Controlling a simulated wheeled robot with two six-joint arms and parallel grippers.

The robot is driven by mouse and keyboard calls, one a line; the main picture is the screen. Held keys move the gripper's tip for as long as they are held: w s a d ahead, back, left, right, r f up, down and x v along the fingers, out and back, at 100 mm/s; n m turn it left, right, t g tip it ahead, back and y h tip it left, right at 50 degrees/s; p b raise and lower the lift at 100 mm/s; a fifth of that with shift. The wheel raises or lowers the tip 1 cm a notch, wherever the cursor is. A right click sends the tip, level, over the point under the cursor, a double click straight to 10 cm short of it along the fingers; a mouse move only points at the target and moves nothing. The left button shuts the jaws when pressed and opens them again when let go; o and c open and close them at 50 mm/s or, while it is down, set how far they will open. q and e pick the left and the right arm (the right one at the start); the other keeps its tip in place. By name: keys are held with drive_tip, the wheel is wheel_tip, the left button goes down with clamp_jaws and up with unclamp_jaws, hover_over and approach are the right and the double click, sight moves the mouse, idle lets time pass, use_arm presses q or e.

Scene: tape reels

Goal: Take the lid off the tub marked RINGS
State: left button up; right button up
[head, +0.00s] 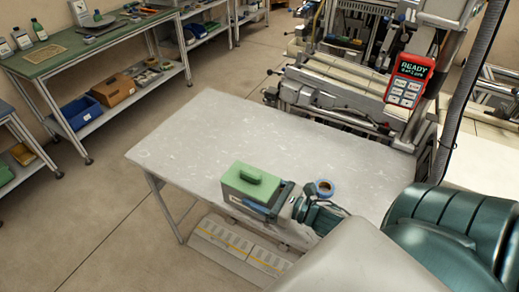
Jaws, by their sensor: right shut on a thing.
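A grey tub (234,199) with a green lid (240,187) stands near the front edge of the pale table. Any marking on the tub is too small to read. My right gripper (272,203) reaches in from the right and is shut on the tub at its right end, below the lid. Its far finger is partly hidden. My left gripper is not in view.
The table is bare behind and left of the tub. A machine with a red READY panel (410,80) stands at the back right. A green-topped bench (75,50) is at the left.

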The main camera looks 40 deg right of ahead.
sight(253, 183)
drive_tip(key=o, duration=0.5)
drive_tip(key=c, duration=0.9)
drive_tip(key=shift+o, duration=0.2)
drive_tip(key=shift+r, duration=0.1)
drive_tip(key=shift+w+a+r+n+y, duration=0.25)
drive_tip(key=shift+w+a+r, duration=0.15)
drive_tip(key=shift+r, duration=0.2)
drive_tip(key=shift+w+a+r+n+y, duration=0.25)
drive_tip(key=shift+w+a+r, duration=0.1)
drive_tip(key=shift+r, duration=0.2)
drive_tip(key=w+a+r+n+g+y, duration=0.2)
drive_tip(key=a+r+y, duration=0.1)
drive_tip(key=w+a+r+n+g+y, duration=0.1)
drive_tip(key=a+r, duration=0.1)
drive_tip(key=shift+r, duration=0.15)
drive_tip(key=shift+w+a+r+n+g+y+b, duration=0.2)
drive_tip(key=shift+w+a+n+g+y, duration=0.55)
drive_tip(key=shift+w+a, duration=0.25)
drive_tip(key=shift+w+a+r+n+g+y+b, duration=0.1)
drive_tip(key=shift+w+a+n+g+y+b, duration=0.1)
drive_tip(key=shift+w+a+n+g+y, duration=0.5)
